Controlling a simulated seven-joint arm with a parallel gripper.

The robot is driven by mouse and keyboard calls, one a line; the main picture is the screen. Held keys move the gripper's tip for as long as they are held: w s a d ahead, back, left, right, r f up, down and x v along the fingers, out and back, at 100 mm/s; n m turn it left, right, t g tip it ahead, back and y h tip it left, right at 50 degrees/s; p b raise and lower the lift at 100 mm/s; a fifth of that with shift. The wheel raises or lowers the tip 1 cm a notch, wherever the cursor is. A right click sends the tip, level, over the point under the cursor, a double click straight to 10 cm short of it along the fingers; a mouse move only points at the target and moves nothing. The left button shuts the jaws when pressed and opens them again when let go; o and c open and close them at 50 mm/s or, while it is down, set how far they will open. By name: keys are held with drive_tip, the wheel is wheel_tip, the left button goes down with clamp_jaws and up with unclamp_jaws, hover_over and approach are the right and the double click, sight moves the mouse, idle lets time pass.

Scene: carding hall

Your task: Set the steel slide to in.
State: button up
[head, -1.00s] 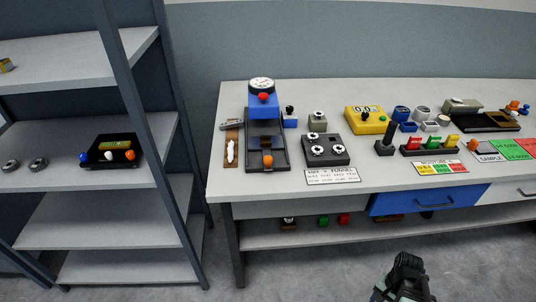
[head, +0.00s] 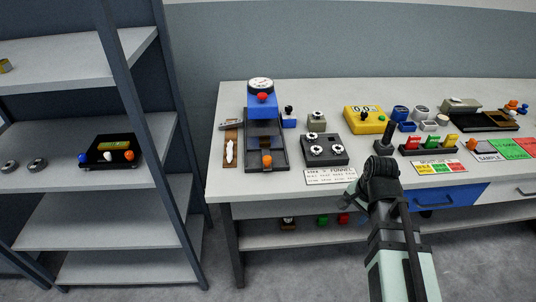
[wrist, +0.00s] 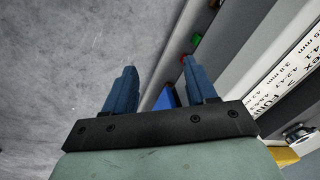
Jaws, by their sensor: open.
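A blue device (head: 262,104) with a round dial and a red knob stands at the left of the bench. A dark track in front of it carries a slider with an orange knob (head: 267,160) at its near end. I cannot tell for sure that this is the steel slide, and no "in" mark is readable. My gripper (wrist: 158,68) is open and empty in the wrist view, its two blue fingers apart near the bench's front. In the head view my arm reaches up at the bench's front edge, right of the device; its fingertips are not clear there.
A black box with several round knobs (head: 325,149) and a white sign (head: 331,176) lie between my arm and the device. A dark upright handle (head: 385,145) stands just beyond my arm. Coloured levers (head: 430,144) are to its right. A shelf rack (head: 88,205) stands left.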

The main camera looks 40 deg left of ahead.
drive_tip(key=a+r, duration=1.2)
drive_tip(key=a, duration=0.1)
wheel_tip(320, 180, up, 10)
drive_tip(key=n+g+h, duration=0.1)
drive_tip(key=n+h, duration=0.1)
hover_over(267, 157)
wheel_tip(267, 157, down, 14)
drive_tip(key=shift+s+f, duration=0.1)
drive_tip(key=shift+c, duration=0.2)
clamp_jaws()
